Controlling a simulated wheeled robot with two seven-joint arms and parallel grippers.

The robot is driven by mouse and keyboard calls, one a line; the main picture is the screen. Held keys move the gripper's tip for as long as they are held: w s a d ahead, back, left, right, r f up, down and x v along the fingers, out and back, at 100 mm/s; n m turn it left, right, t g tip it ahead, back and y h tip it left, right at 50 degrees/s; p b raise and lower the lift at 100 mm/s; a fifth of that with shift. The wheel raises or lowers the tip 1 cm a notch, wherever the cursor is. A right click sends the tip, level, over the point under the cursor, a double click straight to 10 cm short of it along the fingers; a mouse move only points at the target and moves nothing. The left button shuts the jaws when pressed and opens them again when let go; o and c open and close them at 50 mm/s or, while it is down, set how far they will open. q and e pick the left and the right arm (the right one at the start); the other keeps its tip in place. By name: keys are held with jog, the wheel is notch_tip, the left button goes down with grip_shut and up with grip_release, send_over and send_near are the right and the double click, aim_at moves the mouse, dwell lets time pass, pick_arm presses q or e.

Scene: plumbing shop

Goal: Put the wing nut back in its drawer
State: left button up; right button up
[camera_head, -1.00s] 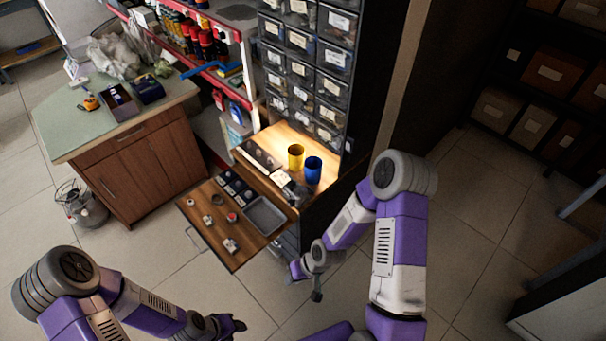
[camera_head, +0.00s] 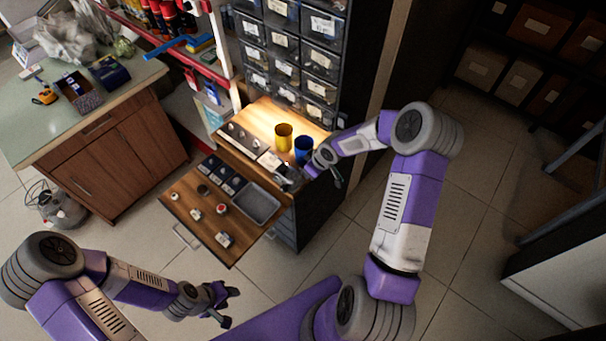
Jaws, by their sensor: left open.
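The black drawer cabinet (camera_head: 291,62) has several small labelled drawers, all looking shut. I cannot make out which small part is the wing nut. Several small metal parts, one with a red top (camera_head: 222,209), sit on the pulled-out wooden board (camera_head: 207,240). My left gripper (camera_head: 228,304) is open and empty, low in front of the board and apart from it. My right gripper (camera_head: 331,172) is beside the blue cup (camera_head: 303,148), at the right edge of the lit wooden worktop (camera_head: 262,113). Its fingers are too small to read.
A yellow cup (camera_head: 283,137) stands left of the blue cup. A grey tray (camera_head: 257,203) and small dark compartments lie on the board. A green-topped bench (camera_head: 130,84) stands at the left. Floor in front of the board is clear.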

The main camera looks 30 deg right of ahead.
jog(key=shift+w+a+f, duration=0.1)
jog(key=shift+w+f, duration=0.15)
jog(key=shift+f, duration=0.3)
jog(key=shift+c, duration=0.5)
grip_shut()
jog(key=shift+r, duration=0.1)
